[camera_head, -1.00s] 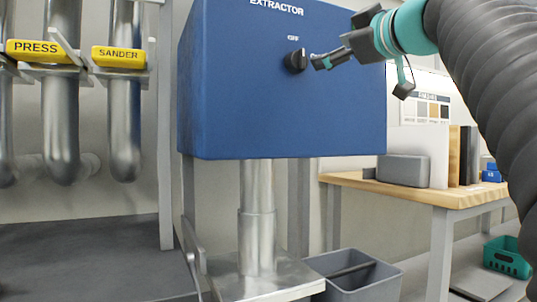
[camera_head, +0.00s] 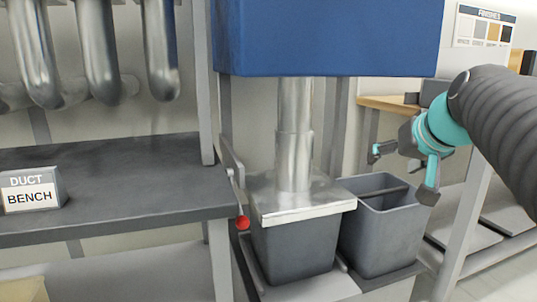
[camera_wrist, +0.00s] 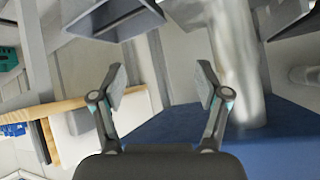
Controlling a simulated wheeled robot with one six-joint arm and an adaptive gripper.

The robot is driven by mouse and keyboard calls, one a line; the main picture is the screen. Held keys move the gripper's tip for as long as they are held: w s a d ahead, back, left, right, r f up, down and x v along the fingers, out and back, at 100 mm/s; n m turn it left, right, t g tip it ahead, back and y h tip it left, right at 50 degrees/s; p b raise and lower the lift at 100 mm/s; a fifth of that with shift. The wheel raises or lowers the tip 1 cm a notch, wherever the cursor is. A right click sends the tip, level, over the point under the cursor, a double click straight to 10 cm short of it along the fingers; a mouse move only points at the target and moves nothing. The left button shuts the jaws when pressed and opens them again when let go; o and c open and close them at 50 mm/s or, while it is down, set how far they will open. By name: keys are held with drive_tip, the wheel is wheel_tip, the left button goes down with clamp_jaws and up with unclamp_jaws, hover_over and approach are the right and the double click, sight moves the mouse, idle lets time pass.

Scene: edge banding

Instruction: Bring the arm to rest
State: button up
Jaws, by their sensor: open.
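My gripper (camera_head: 402,168) is at the right of the head view, over the grey bins and in front of the wooden table. It is open, with its two fingers spread and nothing between them. The wrist view shows the same open gripper (camera_wrist: 160,88), with the blue extractor box and a metal pipe beyond it. The blue extractor box (camera_head: 325,35) is at the top of the head view, with its upper part and knob out of frame. My gripper is apart from the box.
Two grey bins stand low in the head view, one under the metal pipe (camera_head: 294,130) and an open one (camera_head: 380,235) beneath my gripper. The duct bench (camera_head: 120,200) is at left. The wooden table (camera_head: 390,103) is behind my arm.

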drive_tip(key=s+a+f+n+g+p, duration=0.1)
drive_tip(key=s+a+f, duration=0.3)
drive_tip(key=s+f, duration=0.5)
drive_tip(key=s+a+f+n+g+p, duration=0.1)
drive_tip(key=s+a+f+g+p, duration=0.2)
drive_tip(key=s+f, duration=0.7)
drive_tip(key=shift+s+a+f+g+h+p, duration=0.2)
drive_tip(key=shift+a+f+g+h+p, duration=0.15)
drive_tip(key=shift+a+p, duration=0.2)
